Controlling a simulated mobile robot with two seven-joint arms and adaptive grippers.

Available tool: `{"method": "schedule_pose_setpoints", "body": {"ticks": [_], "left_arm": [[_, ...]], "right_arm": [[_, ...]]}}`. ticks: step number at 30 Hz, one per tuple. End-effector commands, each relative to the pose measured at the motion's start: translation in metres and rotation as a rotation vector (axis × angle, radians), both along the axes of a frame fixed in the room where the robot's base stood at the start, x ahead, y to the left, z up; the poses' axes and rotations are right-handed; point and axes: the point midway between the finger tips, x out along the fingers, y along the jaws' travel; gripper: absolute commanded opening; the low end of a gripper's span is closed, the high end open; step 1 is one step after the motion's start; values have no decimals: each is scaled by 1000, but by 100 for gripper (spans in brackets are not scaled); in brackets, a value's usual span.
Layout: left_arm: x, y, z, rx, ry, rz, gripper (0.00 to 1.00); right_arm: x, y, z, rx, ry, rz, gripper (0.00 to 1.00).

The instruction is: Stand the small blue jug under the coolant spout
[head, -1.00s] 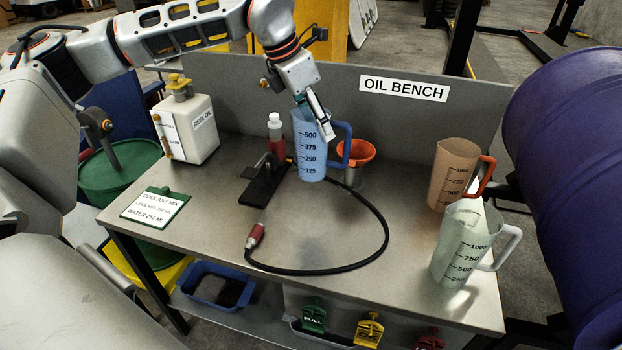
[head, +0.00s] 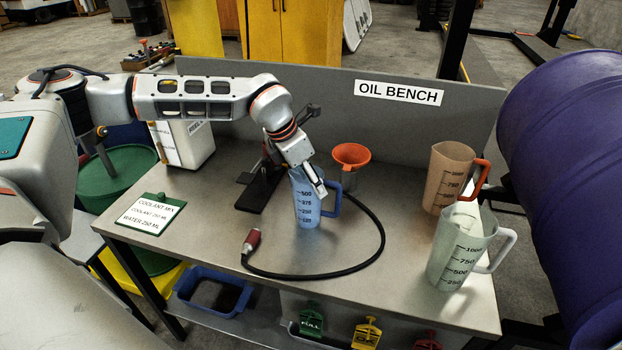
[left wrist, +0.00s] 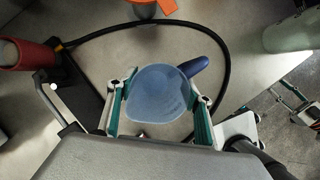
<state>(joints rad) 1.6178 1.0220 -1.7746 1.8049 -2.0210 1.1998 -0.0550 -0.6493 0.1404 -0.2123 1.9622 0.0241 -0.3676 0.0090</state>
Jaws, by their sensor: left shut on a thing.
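The small blue jug (head: 306,208) is upright over the middle of the oil bench, with its scale facing me. My left gripper (head: 322,188) is shut on it near the rim. The left wrist view shows the jug (left wrist: 157,95) between the two fingers (left wrist: 160,103), its blue handle pointing up and right. I cannot tell whether its base touches the bench. A tap-like fitting (head: 102,133) shows by the green drum (head: 118,178) at the left; I cannot tell if it is the coolant spout. A small teal-and-white part at the left wrist view's right edge may be my right gripper (left wrist: 294,103).
A black stand (head: 258,192) is left of the jug, the orange funnel (head: 351,154) behind it. A black hose (head: 330,272) loops around it. Two larger jugs, brown (head: 450,175) and clear (head: 455,255), stand right. A coolant mix card (head: 150,215) lies left, before a white container (head: 185,145).

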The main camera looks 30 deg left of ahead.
Motion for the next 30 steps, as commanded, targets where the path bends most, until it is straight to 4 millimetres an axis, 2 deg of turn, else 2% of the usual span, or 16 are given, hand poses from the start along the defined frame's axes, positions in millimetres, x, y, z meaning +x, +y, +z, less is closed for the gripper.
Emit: {"method": "schedule_pose_setpoints", "body": {"ticks": [10, 11, 12, 13, 23, 26, 30], "left_arm": [[0, 0, -3, 0, -1, -1, 23], [0, 0, -3, 0, -1, -1, 53], [0, 0, -2, 1, -2, -1, 63], [0, 0, -2, 1, -2, -1, 67], [0, 0, -1, 1, -2, -1, 67], [0, 0, 4, 0, -2, -1, 67], [-6, 5, 21, 0, -4, 1, 67]], "right_arm": [[0, 0, -2, 1, -1, 0, 38], [0, 0, -2, 1, -1, 0, 38], [0, 1, -2, 1, -1, 0, 38], [0, 0, -2, 1, -1, 0, 38], [0, 1, -1, 1, -1, 0, 38], [0, 0, 1, 1, -1, 0, 38], [0, 0, -1, 1, -1, 0, 38]]}}
